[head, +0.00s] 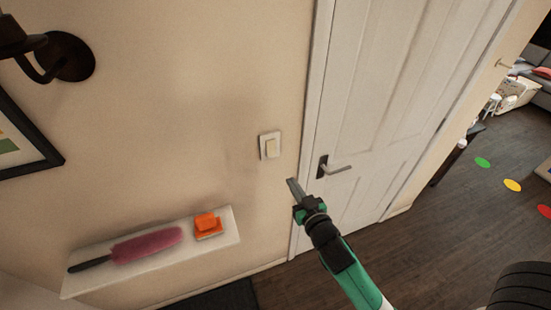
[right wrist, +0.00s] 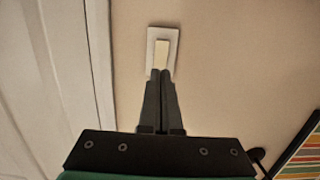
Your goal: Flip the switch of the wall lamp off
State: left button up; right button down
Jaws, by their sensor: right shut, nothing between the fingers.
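The light switch (head: 270,145) is a pale rocker on a white plate, on the beige wall left of the door. It also shows in the right wrist view (right wrist: 161,50), straight beyond my fingertips. My right gripper (head: 291,182) is shut and empty, below and slightly right of the switch in the head view. In the right wrist view the closed fingertips (right wrist: 160,73) overlap the lower end of the rocker; I cannot tell whether they touch it. The dark wall lamp (head: 64,57) is partly in view at the upper left. My left gripper is not in view.
A white door (head: 375,100) with a lever handle (head: 334,168) stands right of the switch. A white shelf (head: 80,288) below left holds a pink duster (head: 146,244) and an orange object (head: 207,226). A framed picture (head: 52,158) hangs at left. The wall around the switch is clear.

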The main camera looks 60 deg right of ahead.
aim_at(273, 152)
jog(key=x, duration=1.4)
jog(key=shift+w+d+p, duration=0.1)
jog(key=shift+p, duration=0.2)
jog(key=shift+f, duration=0.1)
jog(key=shift+f+b, duration=0.35)
jog(key=shift+b, duration=0.5)
jog(key=shift+w+d+r+b, duration=0.1)
jog(key=shift+w+r+b, duration=0.05)
jog(key=shift+b, duration=0.2)
jog(key=shift+r, duration=0.15)
jog(key=shift+s+a, duration=0.25)
jog(key=f+b+v, duration=0.1)
jog(key=f+v, duration=0.2)
jog(key=v, duration=1)
jog(key=shift+s, duration=0.15)
